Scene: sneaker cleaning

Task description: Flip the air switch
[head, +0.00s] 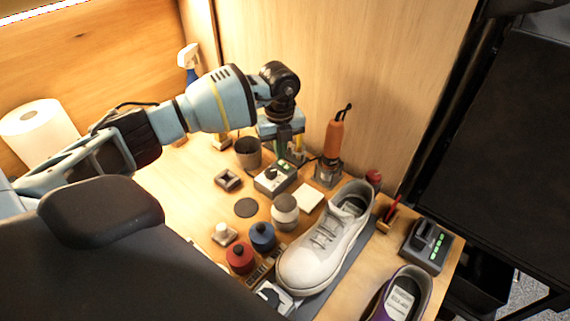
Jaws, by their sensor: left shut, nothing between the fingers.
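A small grey-white box (270,183) with a dark top, a small dark knob and a green spot stands on the wooden table; I take it to be the air switch. My left gripper (293,158) points down just behind and to the right of this box. It is shut and holds nothing. Its fingertips are small and partly mixed with things behind them, so I cannot tell whether they touch the box. The lever position is too small to make out. My right gripper is out of view.
An orange-handled tool (333,140) stands close to the right of my left gripper, and a dark cup (248,152) to its left. A white sneaker (325,240) lies in front. Red (240,259) and blue (262,237) lidded jars stand nearer. A wooden panel rises behind.

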